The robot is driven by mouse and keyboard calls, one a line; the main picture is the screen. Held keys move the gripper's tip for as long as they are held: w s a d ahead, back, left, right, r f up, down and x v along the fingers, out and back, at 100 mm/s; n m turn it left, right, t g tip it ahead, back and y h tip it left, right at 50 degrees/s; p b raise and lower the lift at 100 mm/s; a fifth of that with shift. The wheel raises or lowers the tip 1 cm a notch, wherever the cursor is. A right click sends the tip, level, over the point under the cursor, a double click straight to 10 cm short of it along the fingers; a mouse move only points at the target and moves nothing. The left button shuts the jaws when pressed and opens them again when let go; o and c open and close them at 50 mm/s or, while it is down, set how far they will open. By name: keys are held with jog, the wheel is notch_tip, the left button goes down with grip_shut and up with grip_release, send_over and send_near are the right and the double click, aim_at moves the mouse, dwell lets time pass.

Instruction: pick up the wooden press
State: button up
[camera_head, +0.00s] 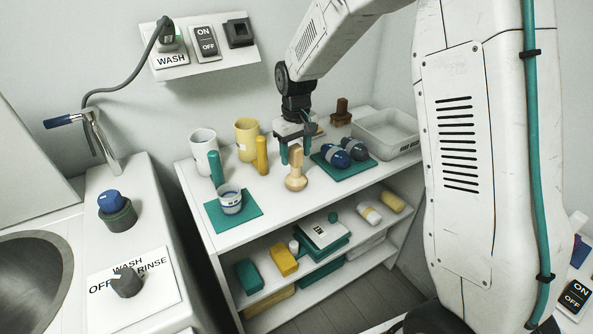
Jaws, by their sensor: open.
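The wooden press (297,172), pale wood with an upright handle and a wider round foot, stands upright on the top of the white shelf unit. My gripper (297,152) hangs from above right at the press, its teal-tipped fingers pointing down. The fingers look spread, with one on the left of the handle and the other on the right, partly hidden. I cannot tell from this view whether the fingers are around the handle or behind it. No contact is clear.
Left of the press stand a yellow cylinder (262,156), a teal cylinder (216,168) and a cup on a teal mat (248,217). To the right, dark blue rounded items lie on another teal mat (345,174). A clear tray (410,142) and brown stamp (341,113) are behind.

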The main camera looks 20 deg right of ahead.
jog(key=shift+f, duration=0.95)
jog(key=shift+c, duration=0.3)
grip_shut()
jog(key=shift+r, duration=0.1)
jog(key=shift+r, duration=0.55)
notch_tip(320, 180, up, 2)
jog(key=shift+r, duration=0.1)
jog(key=s+a+r, duration=0.1)
jog(key=s+a, duration=0.8)
jog(key=s, duration=0.4)
jog(key=shift+s+r, duration=0.2)
jog(key=shift+r, duration=0.1)
